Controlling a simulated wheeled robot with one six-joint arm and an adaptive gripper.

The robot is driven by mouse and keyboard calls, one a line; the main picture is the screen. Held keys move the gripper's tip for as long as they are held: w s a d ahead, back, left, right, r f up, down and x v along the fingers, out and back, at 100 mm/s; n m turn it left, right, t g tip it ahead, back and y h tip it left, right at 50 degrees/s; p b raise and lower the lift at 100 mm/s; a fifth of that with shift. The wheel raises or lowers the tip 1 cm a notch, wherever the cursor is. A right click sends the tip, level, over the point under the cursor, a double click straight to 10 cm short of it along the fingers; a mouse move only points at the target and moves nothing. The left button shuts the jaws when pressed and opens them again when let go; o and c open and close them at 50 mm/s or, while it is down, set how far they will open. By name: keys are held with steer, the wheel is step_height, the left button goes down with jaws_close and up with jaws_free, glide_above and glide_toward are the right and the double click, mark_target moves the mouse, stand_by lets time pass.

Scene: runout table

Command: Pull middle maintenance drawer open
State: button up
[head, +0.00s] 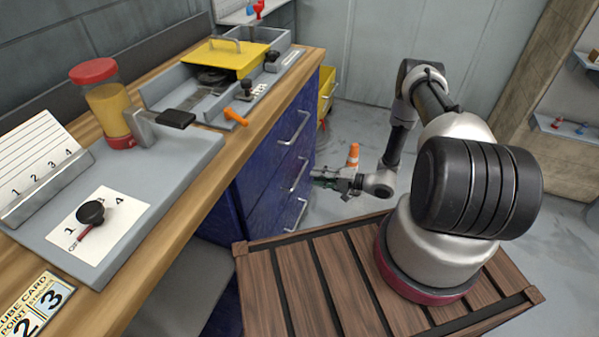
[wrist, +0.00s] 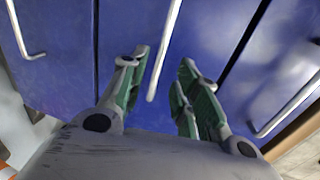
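The blue cabinet under the bench has three drawers with silver bar handles. The middle drawer (head: 283,180) sits flush with the others, and its handle (head: 300,174) faces my gripper (head: 317,177). In the wrist view the middle drawer's handle (wrist: 166,45) runs through the gap between the fingertips of my gripper (wrist: 163,65). The fingers are open and stand apart on either side of the handle in the picture. How deep the handle sits between them is hard to tell. The other two handles show at the left (wrist: 22,38) and right (wrist: 287,108) of the wrist view.
The wooden bench top (head: 262,122) overhangs the cabinet. An orange cone (head: 352,156) stands on the floor beyond my gripper, and a yellow bin (head: 326,90) stands behind the cabinet. The floor before the drawers looks clear.

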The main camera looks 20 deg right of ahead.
mark_target(300, 174)
steer(key=shift+x, duration=3.85)
steer(key=shift+a, duration=0.1)
jaws_close()
